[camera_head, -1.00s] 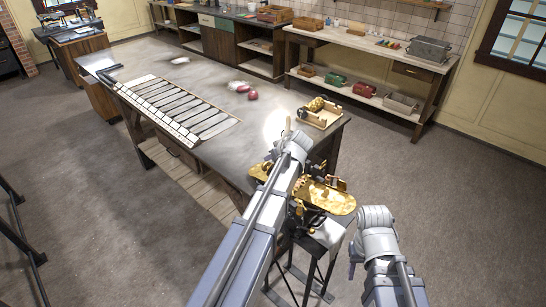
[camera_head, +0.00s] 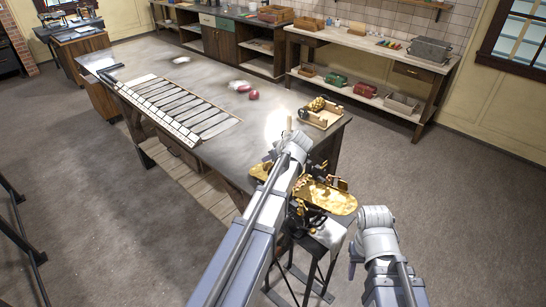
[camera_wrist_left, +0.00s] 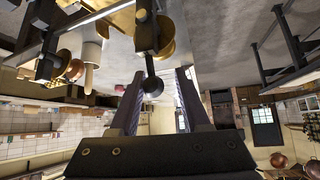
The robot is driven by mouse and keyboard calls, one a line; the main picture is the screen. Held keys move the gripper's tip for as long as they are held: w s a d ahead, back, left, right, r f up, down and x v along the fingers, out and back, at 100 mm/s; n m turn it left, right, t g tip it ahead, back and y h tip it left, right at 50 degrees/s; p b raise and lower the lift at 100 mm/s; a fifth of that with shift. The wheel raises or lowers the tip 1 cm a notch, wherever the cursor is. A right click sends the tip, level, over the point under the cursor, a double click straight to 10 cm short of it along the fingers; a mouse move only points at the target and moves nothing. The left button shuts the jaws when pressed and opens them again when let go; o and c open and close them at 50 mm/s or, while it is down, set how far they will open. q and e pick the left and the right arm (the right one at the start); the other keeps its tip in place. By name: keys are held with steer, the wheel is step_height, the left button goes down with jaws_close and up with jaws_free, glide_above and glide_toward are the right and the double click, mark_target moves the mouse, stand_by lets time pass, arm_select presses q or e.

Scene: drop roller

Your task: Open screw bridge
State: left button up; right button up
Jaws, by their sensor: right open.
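The brass roller machine (camera_head: 328,198) stands on a small metal stand (camera_head: 322,238) at the right end of the workbench. My left arm covers part of it in the head view. In the left wrist view its brass parts (camera_wrist_left: 150,32) hang from the top of the upturned picture, with a dark rod ending in a round black knob (camera_wrist_left: 152,87). My left gripper (camera_wrist_left: 160,78) has its fingers apart on either side of the knob, with gaps visible. I cannot tell which part is the screw bridge. My right gripper (camera_head: 356,250) is open and empty, right of the stand.
The workbench (camera_head: 200,150) carries a slotted metal plate (camera_head: 180,105), red lumps (camera_head: 253,95) and a wooden tray (camera_head: 322,115) near its right corner. A pale cylindrical piece (camera_wrist_left: 90,62) is close to the left gripper. The floor right of the stand is clear.

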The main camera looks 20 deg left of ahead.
arm_select(q)
steer(key=shift+o, duration=0.8)
steer(key=shift+d, duration=0.1)
steer(key=shift+w, duration=0.1)
steer(key=shift+r, duration=0.15)
steer(key=shift+s+d+r+p, duration=0.35)
steer(key=shift+r+p, duration=0.15)
steer(key=shift+p, duration=0.15)
steer(key=p+v, duration=0.4)
steer(key=v, duration=0.2)
steer(key=shift+d, duration=0.1)
